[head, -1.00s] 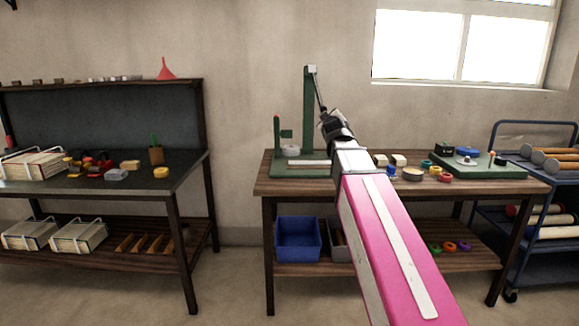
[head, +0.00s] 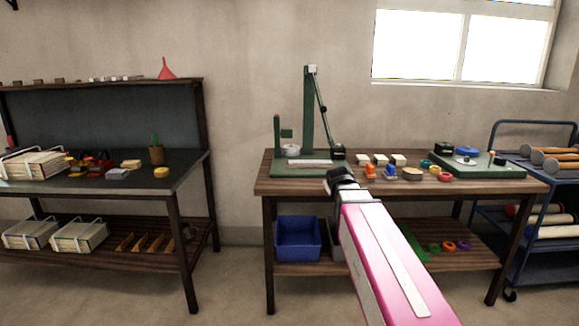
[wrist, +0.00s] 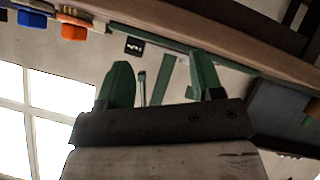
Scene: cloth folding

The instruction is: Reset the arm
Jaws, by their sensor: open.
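My gripper (head: 336,174) is in front of the right bench's front edge, below the green stand in the head view. In the wrist view its two green fingers (wrist: 160,78) are spread with nothing held between them. The green stand (head: 308,110) has a tall upright post on a flat base. A thin dark arm (head: 322,108) slants from the post's top down to a dark end (head: 338,152) near the base's right side. The gripper appears apart from it. The wrist view is tilted, and a green upright piece (wrist: 168,80) shows beyond the fingers.
The wooden bench (head: 300,187) also holds orange (head: 370,171) and blue (head: 390,173) pieces, pale blocks, rings and a second green base (head: 480,168). A blue bin (head: 298,240) sits on its lower shelf. A second table (head: 150,185) stands left, a blue cart (head: 530,130) right.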

